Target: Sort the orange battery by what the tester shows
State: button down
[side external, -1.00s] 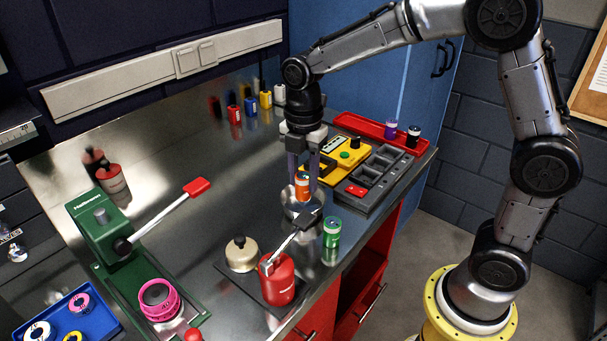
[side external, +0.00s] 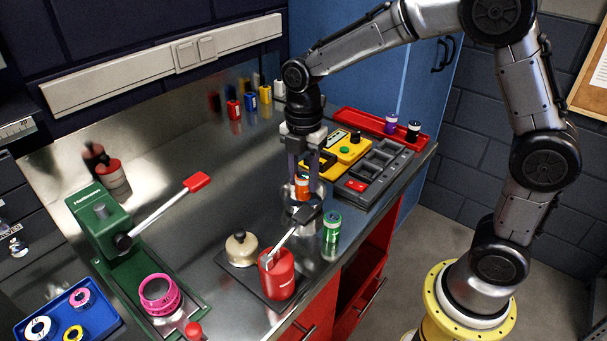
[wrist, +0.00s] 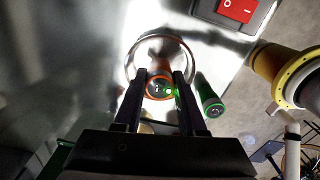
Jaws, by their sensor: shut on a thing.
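The orange battery (side external: 302,187) is upright between the fingers of my gripper (side external: 303,178), which is shut on it. It is at a round metal bowl (side external: 291,215); I cannot tell whether it touches the bottom. In the wrist view the battery's round end (wrist: 158,88) shows between the fingertips (wrist: 161,83), inside the bowl's rim (wrist: 133,58). The yellow tester (side external: 347,157) stands behind and to the right, with a green button and a black knob; its reading is too small to make out. A grey compartment tray (side external: 375,177) with a red switch lies beside it.
A green battery (side external: 332,228) stands just right of the bowl. A red tray (side external: 365,122) behind holds a purple battery (side external: 391,123) and a dark one (side external: 413,131). A red can (side external: 278,278) and beige pot (side external: 241,250) are in front. A green press (side external: 115,235) stands left.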

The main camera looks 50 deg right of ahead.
aim_at(304, 174)
jog(key=shift+f, duration=0.65)
dwell(0.3)
jog(key=shift+c, duration=2)
grip_release()
jog(key=s+d+r+t, duration=0.1)
jog(key=s+r, duration=0.2)
jog(key=r, duration=1.5)
jog(key=s+d+r+m+t, duration=0.15)
jog(key=s+m, duration=0.35)
jog(key=s, duration=0.5)
jog(key=s+d+f+m+t, duration=0.1)
jog(key=s+f+m+t, duration=0.2)
jog(key=s+f+m, duration=0.5)
jog(key=f+m, duration=0.1)
jog(key=m, duration=0.6)
jog(key=shift+d, duration=0.15)
